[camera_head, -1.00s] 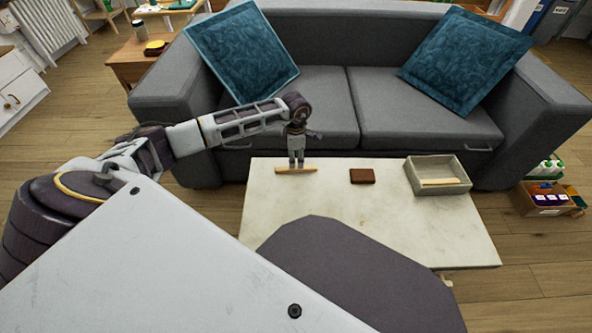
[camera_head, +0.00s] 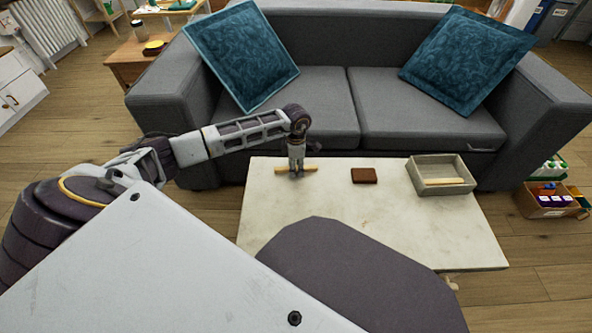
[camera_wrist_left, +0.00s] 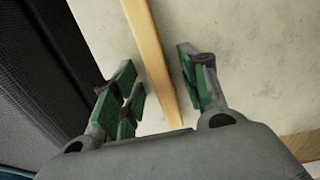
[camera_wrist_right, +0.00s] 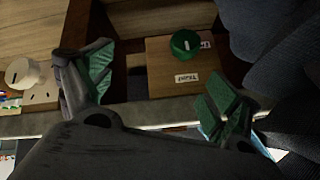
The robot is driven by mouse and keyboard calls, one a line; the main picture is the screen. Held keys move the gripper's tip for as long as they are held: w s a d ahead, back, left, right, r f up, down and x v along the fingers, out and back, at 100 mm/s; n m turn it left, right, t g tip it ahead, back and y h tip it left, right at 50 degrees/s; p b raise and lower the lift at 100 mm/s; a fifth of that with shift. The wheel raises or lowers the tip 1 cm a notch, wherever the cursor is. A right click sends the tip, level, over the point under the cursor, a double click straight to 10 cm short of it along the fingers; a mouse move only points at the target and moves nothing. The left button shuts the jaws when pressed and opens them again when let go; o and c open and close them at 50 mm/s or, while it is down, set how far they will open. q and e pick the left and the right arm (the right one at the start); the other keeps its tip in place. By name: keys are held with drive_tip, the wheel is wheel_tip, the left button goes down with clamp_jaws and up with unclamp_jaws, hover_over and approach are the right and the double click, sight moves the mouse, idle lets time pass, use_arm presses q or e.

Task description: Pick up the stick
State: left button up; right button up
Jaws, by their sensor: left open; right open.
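The stick (camera_head: 311,168) is a light wooden bar lying on the pale coffee table (camera_head: 300,205) near its back left edge. In the left wrist view the stick (camera_wrist_left: 150,50) runs between the green-padded fingers of my left gripper (camera_wrist_left: 160,95). My left gripper (camera_head: 297,167) points down over the stick in the head view and hides its middle. It is open, with gaps beside the stick. My right gripper (camera_wrist_right: 155,95) is open and empty in the right wrist view, and does not show in the head view.
A brown block (camera_head: 364,175) lies right of the stick. A grey tray (camera_head: 440,188) holding a similar light bar stands at the table's right. The grey sofa (camera_head: 310,95) is close behind. The right wrist view shows a wooden box (camera_wrist_right: 185,75) with a green knob.

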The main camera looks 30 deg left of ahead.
use_arm(q)
drive_tip(key=shift+c, duration=0.2)
clamp_jaws()
idle(0.3)
wheel_tip(320, 180, up, 9)
drive_tip(key=p, duration=0.3)
drive_tip(key=shift+f, duration=0.1)
drive_tip(key=shift+r+p, duration=0.45)
drive_tip(key=shift+r, duration=0.2)
use_arm(e)
drive_tip(key=shift+g+h, duration=0.3)
drive_tip(key=r, duration=0.5)
drive_tip(key=shift+s+d, duration=0.15)
drive_tip(key=shift+d, duration=0.25)
drive_tip(key=shift+f, duration=0.1)
